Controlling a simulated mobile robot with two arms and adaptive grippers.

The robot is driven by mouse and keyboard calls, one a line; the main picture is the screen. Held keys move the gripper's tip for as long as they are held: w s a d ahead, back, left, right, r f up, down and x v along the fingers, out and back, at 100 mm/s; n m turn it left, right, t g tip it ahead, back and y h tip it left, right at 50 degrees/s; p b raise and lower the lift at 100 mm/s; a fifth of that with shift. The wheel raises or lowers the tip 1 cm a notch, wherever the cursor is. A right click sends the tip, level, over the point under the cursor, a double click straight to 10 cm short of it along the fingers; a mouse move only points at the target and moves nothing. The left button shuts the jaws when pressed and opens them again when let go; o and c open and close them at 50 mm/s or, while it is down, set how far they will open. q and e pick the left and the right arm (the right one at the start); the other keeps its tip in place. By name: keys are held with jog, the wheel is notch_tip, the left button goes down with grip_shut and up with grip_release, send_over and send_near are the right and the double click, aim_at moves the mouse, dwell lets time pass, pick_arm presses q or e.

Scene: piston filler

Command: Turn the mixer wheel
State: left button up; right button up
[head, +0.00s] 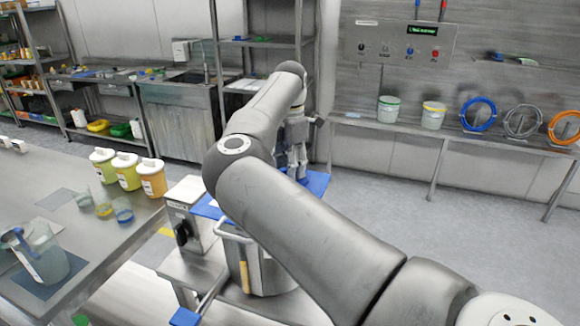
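No mixer wheel can be made out for certain; my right arm covers much of the machine in the middle. The machine shows a steel box (190,204) with a black knob (182,233) on its front, and a steel vessel (236,262) with a bar handle beside it. A blue part (317,183) shows behind my arm. My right gripper (291,172) points down beyond the arm, close to this blue part. Its fingertips are partly hidden, so its opening and any contact are unclear. My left gripper is out of view.
A steel table (135,222) at left bears several lidded tubs, small beakers and a jug (42,252). A blue-ended bar (185,317) juts out at the front of the machine. A back shelf (465,138) holds two buckets and coiled hoses. The floor at right is clear.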

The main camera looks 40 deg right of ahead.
notch_tip(320, 180, up, 12)
dwell(0.6)
jog(key=shift+f, duration=0.1)
dwell(0.9)
